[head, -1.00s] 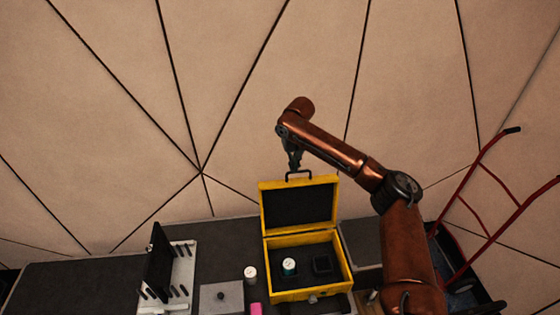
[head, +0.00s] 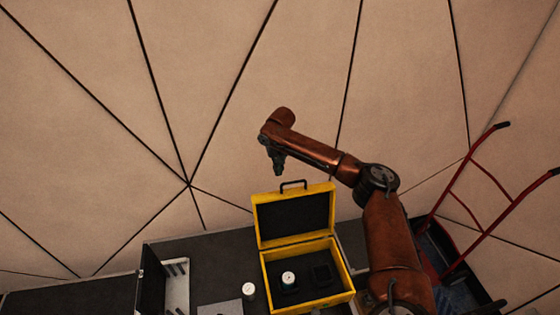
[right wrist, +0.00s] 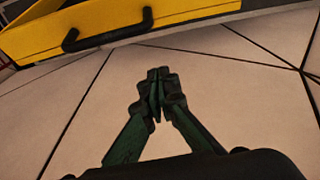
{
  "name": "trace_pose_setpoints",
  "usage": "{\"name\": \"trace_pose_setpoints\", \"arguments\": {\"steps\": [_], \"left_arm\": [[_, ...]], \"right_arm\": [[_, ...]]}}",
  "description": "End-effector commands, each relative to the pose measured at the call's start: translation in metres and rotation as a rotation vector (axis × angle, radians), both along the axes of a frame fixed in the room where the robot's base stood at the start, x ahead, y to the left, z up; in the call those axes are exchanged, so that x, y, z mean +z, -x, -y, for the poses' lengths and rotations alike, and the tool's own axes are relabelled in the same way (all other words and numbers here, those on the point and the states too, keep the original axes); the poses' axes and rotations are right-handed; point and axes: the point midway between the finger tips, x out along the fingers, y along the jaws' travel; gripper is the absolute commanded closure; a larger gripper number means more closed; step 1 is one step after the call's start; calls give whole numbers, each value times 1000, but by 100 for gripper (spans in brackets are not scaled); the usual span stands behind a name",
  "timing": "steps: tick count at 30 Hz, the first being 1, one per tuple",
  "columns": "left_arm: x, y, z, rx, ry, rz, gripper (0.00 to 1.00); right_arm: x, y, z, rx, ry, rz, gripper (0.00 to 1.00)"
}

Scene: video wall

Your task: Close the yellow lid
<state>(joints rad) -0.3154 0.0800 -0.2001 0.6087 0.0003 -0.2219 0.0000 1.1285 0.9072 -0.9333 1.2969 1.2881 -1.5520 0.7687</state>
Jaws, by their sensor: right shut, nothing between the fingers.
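The yellow case stands open on the dark table, with its yellow lid (head: 326,210) raised upright and a black handle (head: 293,184) on the lid's top edge. The case's base (head: 313,295) holds black foam with a white-topped green container (head: 289,279) and an empty square recess. My right gripper (head: 279,172) is shut and empty, just above and left of the lid's handle, apart from it. In the right wrist view the shut fingers (right wrist: 157,76) point toward the lid (right wrist: 190,12) and its handle, with a gap between. My left gripper is not in view.
A white-capped bottle (head: 249,290) stands left of the case. A grey plate (head: 220,307) and a white rack with a dark panel (head: 150,280) are further left. A red hand truck (head: 455,195) stands at the right. A panelled wall is behind the table.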

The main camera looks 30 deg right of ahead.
Motion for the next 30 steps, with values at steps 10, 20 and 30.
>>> {"name": "trace_pose_setpoints", "arguments": {"steps": [10,20,30], "left_arm": [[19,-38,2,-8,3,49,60],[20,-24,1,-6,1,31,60],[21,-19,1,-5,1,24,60]], "right_arm": [[-6,29,-3,-1,1,0,100],[-6,39,-5,-4,0,-1,100],[-5,36,-11,4,1,8,100]]}}
